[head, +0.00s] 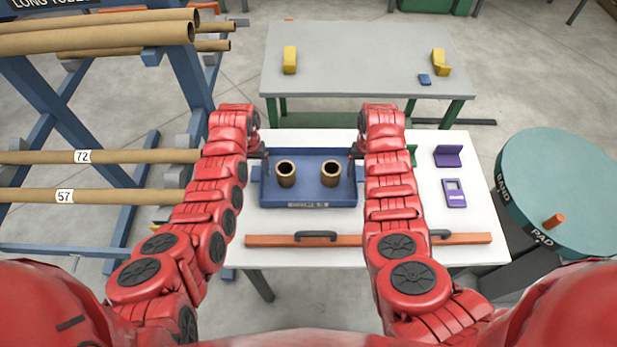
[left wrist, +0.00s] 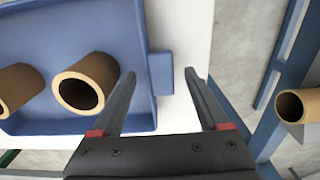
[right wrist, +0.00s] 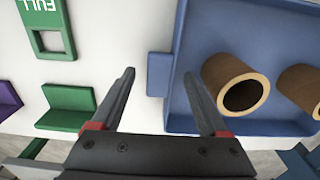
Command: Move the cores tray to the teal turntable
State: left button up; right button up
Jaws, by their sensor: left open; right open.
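The blue cores tray (head: 308,172) lies on the white table with two brown cores, (head: 286,173) and (head: 331,173), standing in it. The teal turntable (head: 580,185) stands to the right, apart from the table. My left gripper (head: 262,160) is open at the tray's left end; in the left wrist view (left wrist: 160,75) its fingers lie either side of the tray's end tab (left wrist: 160,73). My right gripper (head: 354,160) is open at the right end; in the right wrist view (right wrist: 159,73) its fingers lie either side of the other tab (right wrist: 158,74). Contact cannot be told.
An orange bar (head: 270,241) with black handles lies along the table's front edge. Purple pieces (head: 455,193) and green pieces (right wrist: 68,105) lie right of the tray. An orange peg (head: 553,221) stands on the turntable. A tube rack (head: 100,170) stands left; a grey table (head: 365,65) stands behind.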

pick_arm(q)
grip_shut()
pick_arm(e)
grip_shut()
